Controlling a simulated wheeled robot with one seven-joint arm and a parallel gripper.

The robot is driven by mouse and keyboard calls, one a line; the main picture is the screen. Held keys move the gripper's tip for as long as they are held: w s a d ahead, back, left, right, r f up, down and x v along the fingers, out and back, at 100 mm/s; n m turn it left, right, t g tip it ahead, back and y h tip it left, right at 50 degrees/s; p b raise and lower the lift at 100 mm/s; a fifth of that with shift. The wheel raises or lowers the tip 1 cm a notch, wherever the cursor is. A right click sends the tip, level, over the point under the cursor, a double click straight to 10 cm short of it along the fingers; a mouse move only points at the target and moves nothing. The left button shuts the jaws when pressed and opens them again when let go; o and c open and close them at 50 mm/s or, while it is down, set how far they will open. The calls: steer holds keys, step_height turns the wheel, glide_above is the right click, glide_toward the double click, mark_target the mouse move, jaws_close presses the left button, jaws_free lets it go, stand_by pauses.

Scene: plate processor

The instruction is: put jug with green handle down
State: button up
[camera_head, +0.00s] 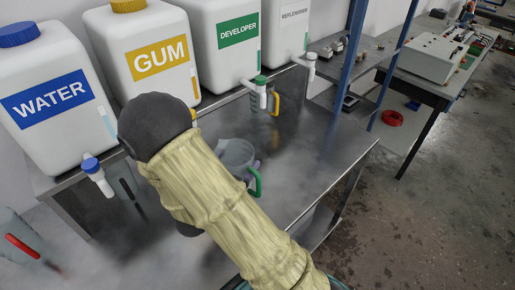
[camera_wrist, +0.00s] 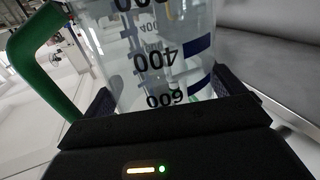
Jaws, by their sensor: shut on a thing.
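The jug with the green handle (camera_head: 238,155) shows partly in the head view, behind my arm and over the metal bench top. Its green handle (camera_head: 255,183) points to the lower right there. In the wrist view the clear jug body (camera_wrist: 150,60) with black numbers and blue marks is close up, and the green handle (camera_wrist: 45,60) is at the left. My gripper (camera_wrist: 165,110) is shut on the jug body, one dark finger on each side. In the head view my arm hides the gripper. I cannot tell whether the jug's base touches the bench.
The metal bench (camera_head: 320,150) has free room right of the jug. White canisters labelled WATER (camera_head: 60,130), GUM (camera_head: 150,25), DEVELOPER (camera_head: 215,70) and REPLENISHER (camera_head: 285,15) stand along the back, with taps at the front. A jug with a yellow handle (camera_head: 274,104) stands below the green-capped tap. A red-handled jug (camera_head: 22,246) is at lower left.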

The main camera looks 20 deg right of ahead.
steer(key=shift+w, duration=0.35)
steer(key=shift+s, duration=0.15)
steer(key=p+x, duration=0.4)
steer(key=x, duration=1.2)
steer(key=shift+w+d, duration=0.2)
steer(key=shift+d, duration=0.15)
steer(key=f, duration=0.1)
steer(key=f+p, duration=0.1)
steer(key=w+f+p, duration=0.1)
steer(key=shift+d+f, duration=0.2)
steer(key=shift+d, duration=0.2)
